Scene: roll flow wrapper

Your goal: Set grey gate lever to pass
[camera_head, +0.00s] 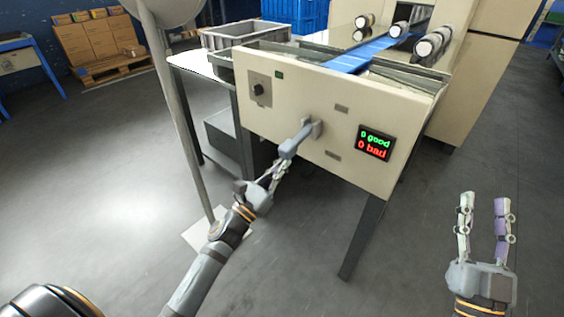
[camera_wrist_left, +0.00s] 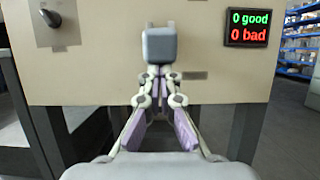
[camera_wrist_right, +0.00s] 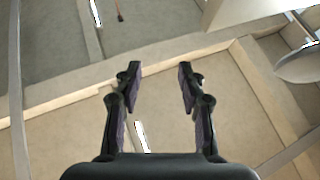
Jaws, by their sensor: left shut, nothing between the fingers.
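The grey gate lever (camera_head: 297,139) sticks out from the front of the cream machine panel (camera_head: 325,110). In the left wrist view the square end of the lever (camera_wrist_left: 160,46) faces me. My left gripper (camera_head: 280,166) is shut and empty, with its fingertips just below the lever's free end. In the left wrist view the fingertips (camera_wrist_left: 158,72) meet right under the lever end; I cannot tell if they touch it. My right gripper (camera_head: 483,203) is open and empty, away from the machine at the lower right.
A black knob (camera_head: 258,89) sits left on the panel. A display (camera_head: 375,142) reads 0 good, 0 bad. Small plates above (camera_head: 342,108) and below (camera_head: 333,155) the lever are unreadable. Rolls (camera_head: 433,45) lie on top near a blue belt. A grey crate (camera_head: 245,35) stands behind.

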